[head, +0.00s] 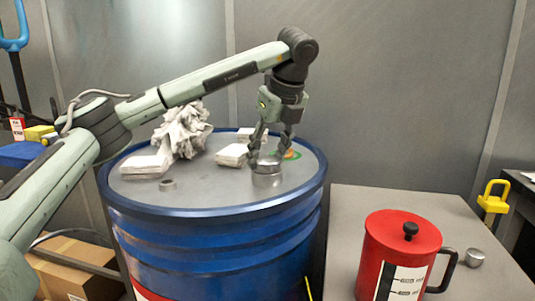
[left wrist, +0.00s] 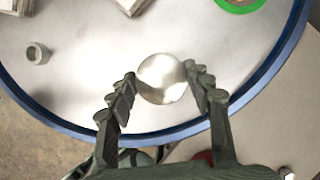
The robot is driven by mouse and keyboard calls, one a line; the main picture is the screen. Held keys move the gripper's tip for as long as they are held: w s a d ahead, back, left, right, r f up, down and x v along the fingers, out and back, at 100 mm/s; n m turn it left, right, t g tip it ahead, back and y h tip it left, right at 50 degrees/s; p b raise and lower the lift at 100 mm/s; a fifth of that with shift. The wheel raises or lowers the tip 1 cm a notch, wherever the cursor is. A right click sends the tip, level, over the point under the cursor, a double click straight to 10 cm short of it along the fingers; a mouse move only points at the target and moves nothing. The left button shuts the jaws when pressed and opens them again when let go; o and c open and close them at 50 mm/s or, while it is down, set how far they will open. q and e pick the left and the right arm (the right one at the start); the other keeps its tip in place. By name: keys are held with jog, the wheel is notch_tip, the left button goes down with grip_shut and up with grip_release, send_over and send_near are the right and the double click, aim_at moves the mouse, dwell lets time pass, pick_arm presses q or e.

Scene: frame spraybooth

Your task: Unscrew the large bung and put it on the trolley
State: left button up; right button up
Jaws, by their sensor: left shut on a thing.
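The large bung (head: 266,179) is a round silver metal piece on the top of the blue drum (head: 215,210), near its right side. My left gripper (head: 268,160) points down from above and is shut on the bung. In the left wrist view the bung (left wrist: 162,80) shows as a shiny disc between the fingertips of my left gripper (left wrist: 160,82). Whether its thread is still in the drum is hidden. A grey flat top (head: 350,215), seemingly the trolley, stands right of the drum. My right gripper is not in view.
A red jug (head: 395,255) with a black handle and a small metal cap (head: 474,257) stand on the grey top; its back part is clear. Crumpled rags (head: 182,130), white pads (head: 144,167) and a small metal ring (head: 167,185) lie on the drum.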

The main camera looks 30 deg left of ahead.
pick_arm(q)
jog(key=shift+n, duration=0.6)
jog(key=n+g, duration=0.1)
jog(key=n, duration=0.2)
jog(key=shift+g+y, duration=0.3)
jog(key=shift+g, duration=0.1)
jog(key=o, duration=0.8)
